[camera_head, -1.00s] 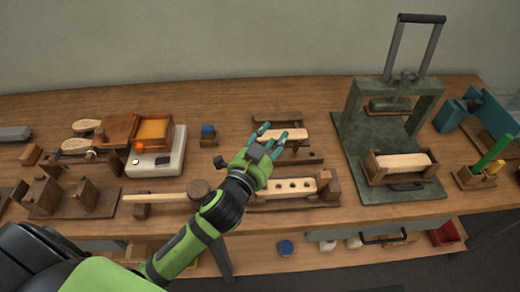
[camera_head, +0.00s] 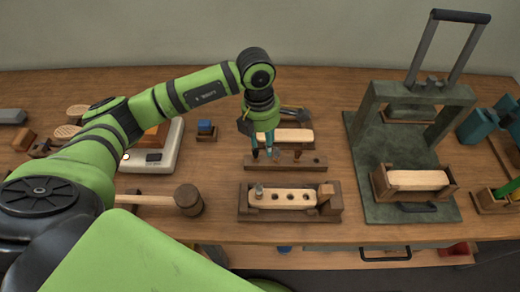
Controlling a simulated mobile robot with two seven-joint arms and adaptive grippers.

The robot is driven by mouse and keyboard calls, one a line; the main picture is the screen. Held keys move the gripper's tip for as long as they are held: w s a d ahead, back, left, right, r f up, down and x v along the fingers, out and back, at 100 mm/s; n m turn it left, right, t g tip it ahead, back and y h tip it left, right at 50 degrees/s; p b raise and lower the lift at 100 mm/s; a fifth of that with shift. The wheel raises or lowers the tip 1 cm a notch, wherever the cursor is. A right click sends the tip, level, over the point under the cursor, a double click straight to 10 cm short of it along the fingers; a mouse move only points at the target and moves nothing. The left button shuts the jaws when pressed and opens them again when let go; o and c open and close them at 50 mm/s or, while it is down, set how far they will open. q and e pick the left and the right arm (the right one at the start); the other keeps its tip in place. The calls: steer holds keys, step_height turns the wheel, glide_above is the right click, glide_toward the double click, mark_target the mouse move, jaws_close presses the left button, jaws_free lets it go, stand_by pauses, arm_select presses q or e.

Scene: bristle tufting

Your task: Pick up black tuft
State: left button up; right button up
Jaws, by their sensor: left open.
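My left gripper (camera_head: 262,146) points straight down with its teal fingers open, low over a dark wooden tuft rack (camera_head: 310,163). Small dark upright pieces stand on the rack at and beside the fingertips; a brownish one (camera_head: 298,154) stands to their right. The fingers partly cover this spot, so I cannot tell which piece is the black tuft or whether one is between the fingers. In front of the rack, a pale drilled block (camera_head: 289,199) lies in a dark wooden holder, with a greyish peg-like piece (camera_head: 259,190) at its left end. My right gripper is out of view.
A wooden mallet (camera_head: 188,200) lies left of the holder. A green press (camera_head: 365,140) with a tall handle stands at the right, a pale block (camera_head: 417,179) on its base. A blue-topped block (camera_head: 206,130) and a white scale (camera_head: 165,158) are at the left.

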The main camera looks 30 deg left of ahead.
mark_target(255, 151)
arm_select(q)
steer(key=shift+w+a+r+y, duration=0.15)
steer(key=shift+a+y, duration=0.1)
steer(key=shift+a, duration=0.3)
steer(key=shift+w+a+y, duration=0.1)
steer(key=shift+a+y, duration=0.15)
steer(key=shift+a, duration=0.55)
steer(key=f+p, duration=0.1)
steer(key=f, duration=0.1)
steer(key=f+p, duration=0.2)
steer(key=f, duration=0.1)
steer(key=shift+s+f, duration=0.3)
steer(key=shift+s, duration=0.1)
steer(key=shift+f, duration=0.65)
jaws_close()
